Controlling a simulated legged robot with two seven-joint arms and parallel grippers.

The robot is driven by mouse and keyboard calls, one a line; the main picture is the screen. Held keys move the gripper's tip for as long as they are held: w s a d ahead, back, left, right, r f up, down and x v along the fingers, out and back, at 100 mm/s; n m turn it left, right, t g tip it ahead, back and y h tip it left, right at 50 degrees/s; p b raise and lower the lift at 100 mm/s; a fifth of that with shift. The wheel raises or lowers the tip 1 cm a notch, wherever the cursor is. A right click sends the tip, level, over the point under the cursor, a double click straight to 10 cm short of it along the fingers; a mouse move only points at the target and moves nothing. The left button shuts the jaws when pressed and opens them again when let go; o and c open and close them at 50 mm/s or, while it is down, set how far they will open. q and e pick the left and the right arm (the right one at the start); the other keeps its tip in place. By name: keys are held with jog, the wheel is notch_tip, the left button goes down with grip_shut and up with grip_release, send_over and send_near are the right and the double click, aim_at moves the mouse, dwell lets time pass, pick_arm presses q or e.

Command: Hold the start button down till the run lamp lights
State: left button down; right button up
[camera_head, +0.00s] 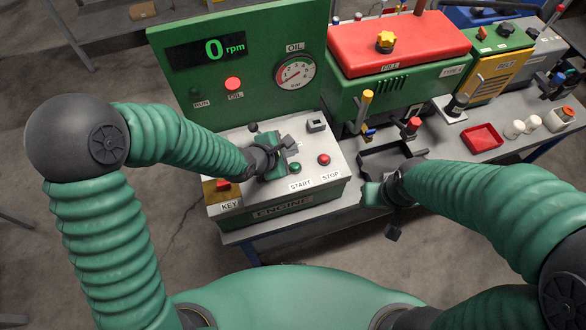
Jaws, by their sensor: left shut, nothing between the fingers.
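The green start button (295,168) sits above the START label on the sloped engine control box (325,185). My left gripper (288,148) is shut and empty, just above and left of the button; I cannot tell whether it touches. The run lamp (197,94) on the green panel (175,70) looks dark. The red oil lamp (232,84) beside it looks bright. The display (208,51) reads 0 rpm. The red stop button (324,159) is right of start. My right gripper (378,204) is over the bench's front edge; its fingers are unclear.
A key switch (222,187) sits at the box's left corner. A dark tray (385,160) lies behind my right gripper. A yellow-topped lever (367,98) and a red-topped one (413,125) stand near it. A red tray (482,138) and white cups are farther right.

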aim_at(292, 168)
pick_arm(q)
jog(key=f+b, duration=0.1)
jog(key=f, duration=0.1)
jog(key=d+f+b, duration=0.1)
jog(key=f+b, duration=0.1)
jog(key=shift+f, duration=0.55)
jog(key=shift+a, duration=0.2)
pick_arm(e)
jog(key=f, duration=0.4)
jog(key=shift+d+f, duration=0.25)
jog(key=shift+d, duration=0.05)
pick_arm(q)
jog(key=shift+a, duration=0.15)
pick_arm(e)
jog(key=shift+a, duration=0.15)
pick_arm(q)
jog(key=shift+d, duration=0.2)
pick_arm(e)
jog(key=shift+d, duration=0.2)
pick_arm(q)
jog(key=shift+a, duration=0.1)
pick_arm(e)
jog(key=shift+a, duration=0.1)
pick_arm(q)
jog(key=shift+f, duration=0.3)
